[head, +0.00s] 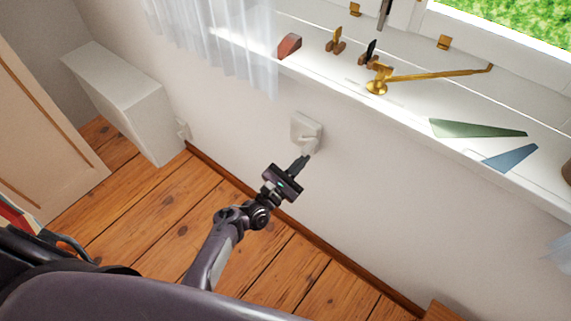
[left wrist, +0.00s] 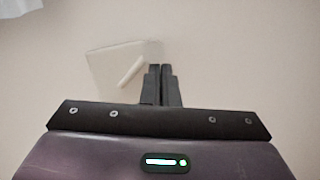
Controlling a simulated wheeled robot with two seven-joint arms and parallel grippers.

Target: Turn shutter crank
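The shutter crank is a small white unit on the wall below the window sill; its square housing (head: 306,128) has a short pale arm (head: 309,145) at its lower side. The housing also shows in the left wrist view (left wrist: 108,62), with a pale bar (left wrist: 131,72) on it. My left gripper (head: 304,159) is at the crank's lower end. In the left wrist view its two dark fingers (left wrist: 161,70) are side by side with almost no gap, just right of the bar. I see nothing between them; whether the tips touch the crank is unclear. My right gripper is not in view.
The white sill (head: 350,85) above holds a brass window stay (head: 430,76), brass catches, a reddish wedge (head: 289,45) and flat green (head: 478,129) and blue (head: 511,158) pieces. A sheer curtain (head: 230,50) hangs left of the crank. A white box-like unit (head: 125,100) stands at left.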

